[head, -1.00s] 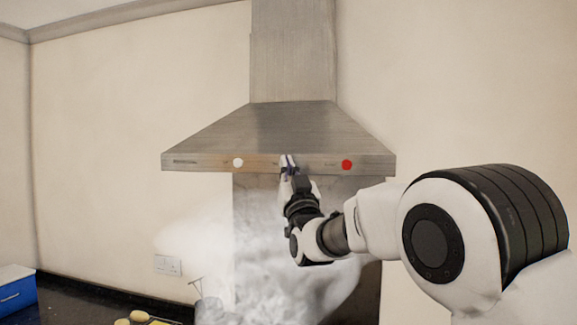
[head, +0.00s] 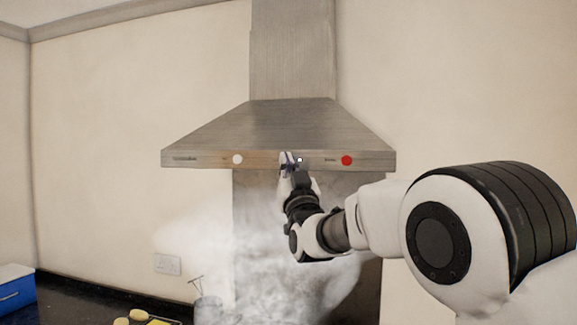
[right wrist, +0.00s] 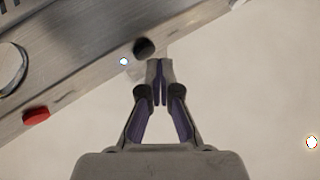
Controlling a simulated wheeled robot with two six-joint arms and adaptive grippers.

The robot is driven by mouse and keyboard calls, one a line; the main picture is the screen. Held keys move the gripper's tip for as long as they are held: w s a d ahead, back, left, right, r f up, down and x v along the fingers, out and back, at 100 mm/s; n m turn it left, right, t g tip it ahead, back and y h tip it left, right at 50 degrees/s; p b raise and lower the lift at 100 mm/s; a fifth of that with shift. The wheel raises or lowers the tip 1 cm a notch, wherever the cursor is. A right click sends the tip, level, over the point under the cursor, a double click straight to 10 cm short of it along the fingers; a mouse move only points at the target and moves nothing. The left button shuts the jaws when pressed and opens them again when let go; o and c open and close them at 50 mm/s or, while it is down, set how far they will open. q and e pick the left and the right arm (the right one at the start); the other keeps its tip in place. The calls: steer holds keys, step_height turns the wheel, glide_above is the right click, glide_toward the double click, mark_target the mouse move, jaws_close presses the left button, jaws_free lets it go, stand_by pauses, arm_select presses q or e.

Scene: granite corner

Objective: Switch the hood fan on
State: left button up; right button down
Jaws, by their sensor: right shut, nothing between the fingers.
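The steel hood (head: 275,127) hangs on the wall, with a front strip carrying a white round button (head: 237,159) and a red round button (head: 347,160). A small light (head: 300,160) glows white between them. My right gripper (head: 287,158) is shut and empty, up at the strip just left of the light. In the right wrist view, its fingertips (right wrist: 160,68) are beside a black round button (right wrist: 144,47), with the lit light (right wrist: 123,61) next to it. I cannot tell whether they touch the button. In the head view my gripper hides the black button.
Pale smoke (head: 270,260) rises below the hood. A wall socket (head: 167,264) is at lower left, above a dark counter (head: 75,298) with a blue box (head: 15,290) and yellowish items (head: 122,321). The wall right of the hood is clear.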

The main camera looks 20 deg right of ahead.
steer(key=s+a+b, duration=0.3)
steer(key=s+b, duration=0.1)
steer(key=s, duration=0.1)
steer(key=shift+a, duration=0.25)
stand_by(0.3)
